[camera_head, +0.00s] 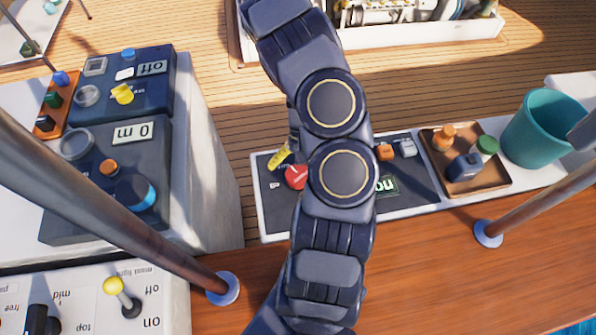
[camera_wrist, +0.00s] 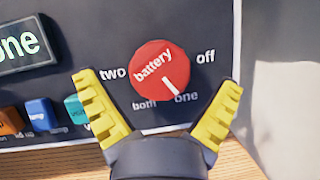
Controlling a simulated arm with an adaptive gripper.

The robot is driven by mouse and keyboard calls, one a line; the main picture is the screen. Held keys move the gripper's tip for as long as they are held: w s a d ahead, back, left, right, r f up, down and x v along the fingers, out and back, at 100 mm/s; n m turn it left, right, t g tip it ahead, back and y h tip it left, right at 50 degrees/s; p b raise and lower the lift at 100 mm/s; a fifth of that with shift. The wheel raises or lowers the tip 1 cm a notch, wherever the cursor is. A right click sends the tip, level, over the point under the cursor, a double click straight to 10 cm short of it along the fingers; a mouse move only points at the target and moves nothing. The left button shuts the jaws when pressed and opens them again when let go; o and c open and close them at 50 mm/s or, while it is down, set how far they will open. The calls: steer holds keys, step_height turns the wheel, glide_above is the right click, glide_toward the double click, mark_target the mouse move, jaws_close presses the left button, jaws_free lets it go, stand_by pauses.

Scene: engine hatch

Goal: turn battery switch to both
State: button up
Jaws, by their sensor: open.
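The battery switch is a round red knob (camera_wrist: 158,70) on a dark panel (camera_wrist: 110,25), marked "battery". Its white pointer line points down and slightly right, at the label "one". The labels "two", "both" and "off" stand around it. In the head view the knob (camera_head: 296,177) shows partly beside my arm, with one yellow finger (camera_head: 280,157) close by.
Orange, blue and teal rocker switches (camera_wrist: 38,115) sit left of the knob. In the head view, a brown tray (camera_head: 432,160) with small bottles and a teal cup (camera_head: 545,128) stand right of the panel. Metal posts (camera_head: 105,185) cross the foreground.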

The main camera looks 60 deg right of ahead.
steer(key=shift+s+a+f, duration=0.1)
steer(key=shift+a+f, duration=0.15)
steer(key=shift+f, duration=0.3)
steer(key=c, duration=1.2)
steer(key=shift+m, duration=0.3)
steer(key=m+t, duration=0.1)
steer(key=m, duration=0.1)
steer(key=m+t, duration=0.1)
steer(key=m, duration=0.2)
steer(key=shift+a+y, duration=0.1)
steer(key=shift+y, duration=0.2)
steer(key=m+t, duration=0.2)
steer(key=m, duration=0.4)
steer(key=shift+t, duration=0.3)
